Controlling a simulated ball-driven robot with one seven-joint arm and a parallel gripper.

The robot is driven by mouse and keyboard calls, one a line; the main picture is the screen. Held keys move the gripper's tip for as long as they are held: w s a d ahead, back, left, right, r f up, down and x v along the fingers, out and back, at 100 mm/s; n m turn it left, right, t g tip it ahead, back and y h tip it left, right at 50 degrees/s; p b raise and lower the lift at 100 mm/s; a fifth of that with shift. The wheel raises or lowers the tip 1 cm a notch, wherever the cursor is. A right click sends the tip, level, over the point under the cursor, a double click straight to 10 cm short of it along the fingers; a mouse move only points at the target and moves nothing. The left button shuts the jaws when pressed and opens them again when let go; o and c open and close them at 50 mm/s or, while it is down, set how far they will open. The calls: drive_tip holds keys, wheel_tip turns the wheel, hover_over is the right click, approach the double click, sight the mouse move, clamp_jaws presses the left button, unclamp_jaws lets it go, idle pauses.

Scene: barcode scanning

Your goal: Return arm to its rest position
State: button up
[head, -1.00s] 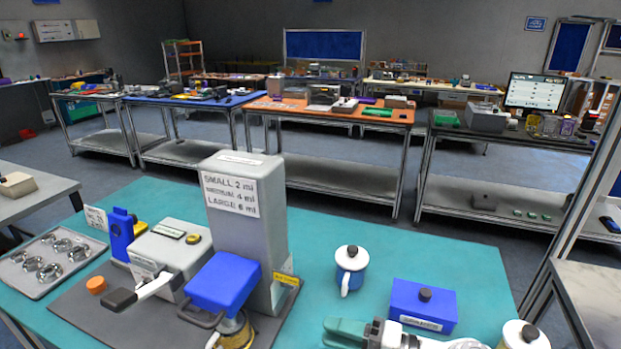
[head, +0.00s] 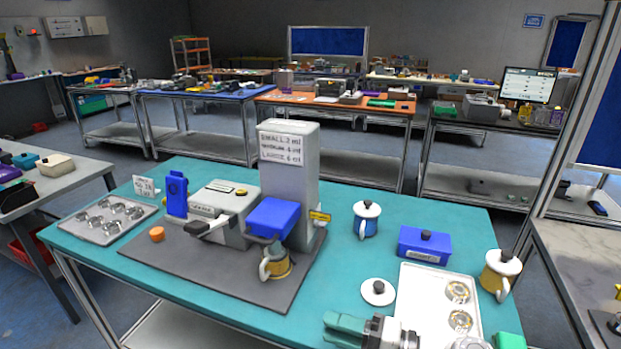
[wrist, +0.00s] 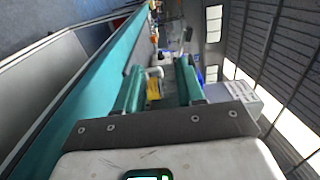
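My gripper (head: 328,330) shows at the bottom of the head view, above the front part of the teal table, with its green fingers pointing left. In the wrist view my gripper (wrist: 160,78) is open. Its two green fingers stand apart, and nothing is held between them. A yellow mug (wrist: 153,90) shows beyond the gap. In the head view a yellow mug (head: 275,266) stands under the blue head of the grey dispenser (head: 290,165), apart from my gripper.
A white tray (head: 412,292) with round metal parts lies right of my gripper. A white lid (head: 378,292), a blue mug (head: 366,220), a blue box (head: 424,246) and a lidded yellow mug (head: 498,275) are nearby. Another tray (head: 105,233) is at the left.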

drive_tip(key=s+d+f+n+g+h, duration=0.1)
drive_tip(key=s+d+f+h, duration=0.4)
drive_tip(key=s+f, duration=0.3)
drive_tip(key=s+d+f+n+g+h, duration=0.2)
drive_tip(key=s+d+f+h, duration=0.2)
drive_tip(key=s+f, duration=0.4)
drive_tip(key=s+d+g+h, duration=0.2)
drive_tip(key=s+d+h, duration=0.6)
drive_tip(key=s+d, duration=0.5)
drive_tip(key=s, duration=0.3)
drive_tip(key=shift+r+n, duration=0.25)
drive_tip(key=shift+n, duration=0.05)
drive_tip(key=shift+c, duration=0.4)
